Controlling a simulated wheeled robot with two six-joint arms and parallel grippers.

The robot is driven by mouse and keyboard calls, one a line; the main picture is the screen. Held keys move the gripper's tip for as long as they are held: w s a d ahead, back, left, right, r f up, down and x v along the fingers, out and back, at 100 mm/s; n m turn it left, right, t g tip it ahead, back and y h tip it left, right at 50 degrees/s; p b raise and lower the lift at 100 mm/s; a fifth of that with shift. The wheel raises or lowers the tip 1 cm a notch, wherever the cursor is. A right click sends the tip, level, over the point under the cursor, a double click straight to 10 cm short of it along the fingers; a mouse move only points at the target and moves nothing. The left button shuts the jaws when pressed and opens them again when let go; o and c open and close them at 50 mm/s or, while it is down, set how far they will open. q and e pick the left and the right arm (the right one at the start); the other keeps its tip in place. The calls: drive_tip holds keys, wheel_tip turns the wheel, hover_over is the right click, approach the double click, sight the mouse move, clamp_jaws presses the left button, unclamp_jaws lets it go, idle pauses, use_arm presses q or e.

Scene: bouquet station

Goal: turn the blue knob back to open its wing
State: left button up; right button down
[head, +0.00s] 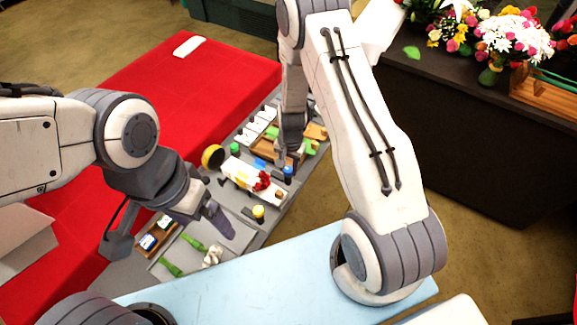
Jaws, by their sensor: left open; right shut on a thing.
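The blue knob (287,171) is a small blue cap on a dark base, on the right side of the grey work board. My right gripper (289,153) reaches down from above to it and is shut, its fingertips at the knob; the exact contact is too small to see clearly. My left gripper (170,232) is open and empty over the near left part of the board.
A yellow knob (258,211) and a green knob (235,148) stand on the board. Green stems (193,242) and a white flower (212,256) lie in a near tray. A red table (120,100) is on the left; a dark counter (450,130) with bouquets is at right.

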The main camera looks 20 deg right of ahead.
sight(290, 169)
drive_tip(key=shift+w, duration=0.15)
drive_tip(key=c, duration=0.5)
unclamp_jaws()
wheel_tip(290, 169, up, 10)
drive_tip(key=b, duration=0.2)
drive_tip(key=shift+s+d+r, duration=0.2)
drive_tip(key=shift+s+r, duration=0.05)
drive_tip(key=s+a+r+n+b, duration=0.4)
drive_tip(key=s+a+r+n, duration=0.35)
drive_tip(key=a, duration=0.35)
drive_tip(key=s+a+r+n+b, duration=0.2)
drive_tip(key=s+n, duration=0.6)
drive_tip(key=s, duration=0.8)
drive_tip(key=shift+a+r+n+y+b, duration=0.2)
drive_tip(key=shift+a+n+y+b, duration=0.2)
drive_tip(key=shift+a+b, duration=0.25)
